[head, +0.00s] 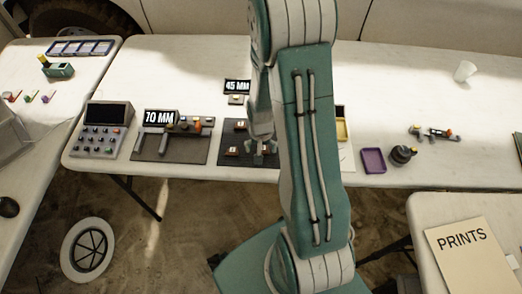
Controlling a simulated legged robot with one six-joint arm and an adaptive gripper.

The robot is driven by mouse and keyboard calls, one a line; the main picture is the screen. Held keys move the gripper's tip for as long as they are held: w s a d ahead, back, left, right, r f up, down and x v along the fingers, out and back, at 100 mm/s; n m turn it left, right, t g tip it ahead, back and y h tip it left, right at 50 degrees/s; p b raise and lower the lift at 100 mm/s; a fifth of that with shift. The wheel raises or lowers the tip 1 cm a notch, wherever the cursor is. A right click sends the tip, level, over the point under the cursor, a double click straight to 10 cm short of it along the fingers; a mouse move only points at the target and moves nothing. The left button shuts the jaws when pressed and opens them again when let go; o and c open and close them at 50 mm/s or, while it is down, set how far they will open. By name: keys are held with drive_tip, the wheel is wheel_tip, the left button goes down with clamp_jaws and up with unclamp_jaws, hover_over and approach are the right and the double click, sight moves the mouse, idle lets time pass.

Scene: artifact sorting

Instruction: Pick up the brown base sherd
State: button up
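No thing in the head view can be made out for certain as the brown base sherd. Small brownish pieces with pale tops lie on a dark mat (236,135) at the table's middle, one at the back (240,125) and one at the front left (231,150). My gripper (263,150) is low over the right part of this mat, beside these pieces, and partly hidden by my arm. Its fingers are too small and covered to tell whether they are open or hold anything.
A "70 MM" display (161,117) and a grey button panel (103,129) stand to the left. A "45 MM" display (237,86) stands behind. To the right are a purple tray (373,160), a dark round pot (403,154) and a white cup (465,71). The table's back right is mostly clear.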

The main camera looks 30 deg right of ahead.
drive_tip(key=shift+d+f, duration=0.45)
drive_tip(key=shift+d, duration=0.1)
drive_tip(key=shift+a, duration=0.35)
drive_tip(key=c, duration=1)
drive_tip(key=shift+c, duration=0.3)
